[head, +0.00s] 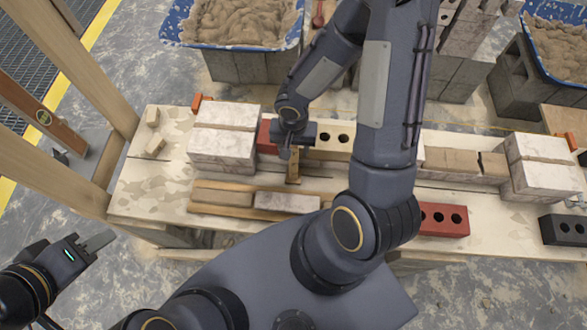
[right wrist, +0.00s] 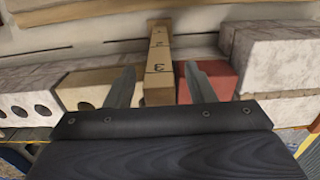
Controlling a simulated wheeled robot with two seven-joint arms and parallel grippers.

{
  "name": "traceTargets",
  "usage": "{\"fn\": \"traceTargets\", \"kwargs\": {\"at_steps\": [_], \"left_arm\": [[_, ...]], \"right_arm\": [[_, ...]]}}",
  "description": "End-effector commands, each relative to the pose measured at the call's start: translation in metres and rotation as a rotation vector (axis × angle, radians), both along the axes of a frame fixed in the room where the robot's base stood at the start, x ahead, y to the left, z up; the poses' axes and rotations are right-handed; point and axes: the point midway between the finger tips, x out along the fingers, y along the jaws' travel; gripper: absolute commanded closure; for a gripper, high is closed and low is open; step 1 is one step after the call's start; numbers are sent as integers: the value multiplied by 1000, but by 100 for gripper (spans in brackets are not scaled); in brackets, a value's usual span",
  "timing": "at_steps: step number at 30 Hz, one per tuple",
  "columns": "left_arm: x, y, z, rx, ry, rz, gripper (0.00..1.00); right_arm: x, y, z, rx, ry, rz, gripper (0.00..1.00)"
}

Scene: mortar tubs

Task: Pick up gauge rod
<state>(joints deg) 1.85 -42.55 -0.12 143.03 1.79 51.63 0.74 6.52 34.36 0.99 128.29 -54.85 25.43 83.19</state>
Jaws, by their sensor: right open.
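The gauge rod is a narrow wooden bar with dark numbers on it. In the right wrist view the gauge rod (right wrist: 158,46) lies between my two fingers, with a gap visible on each side. In the head view the gauge rod (head: 292,169) shows in front of the brick row, its upper part hidden by my gripper. My right gripper (right wrist: 161,72) is open around the rod; in the head view the right gripper (head: 290,150) is small and partly hidden. My left gripper (head: 97,243) is off the bench at lower left, empty; its finger gap is not clear.
Pale block stacks (head: 222,140) (head: 543,165) stand at both ends of the brick row. A red brick (right wrist: 212,80) is close beside the right finger. Wooden strips and a pale brick (head: 287,202) lie in front. Mortar tubs (head: 183,33) stand behind.

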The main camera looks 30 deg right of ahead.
Motion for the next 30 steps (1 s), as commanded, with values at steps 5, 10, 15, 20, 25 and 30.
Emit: {"fn": "traceTargets", "kwargs": {"at_steps": [5,10,15,20,25,30], "left_arm": [[0,0,0,0,0,0,64],[0,0,0,0,0,0,64],[0,0,0,0,0,0,64],[0,0,0,0,0,0,64],[0,0,0,0,0,0,64],[0,0,1,0,0,0,64]], "right_arm": [[0,0,0,0,-1,0,51],[0,0,0,-1,-1,0,71],[0,0,0,-1,-1,1,93],[0,0,0,-1,-1,1,100],[0,0,1,0,-1,1,100],[1,0,4,-1,-3,1,100]]}}
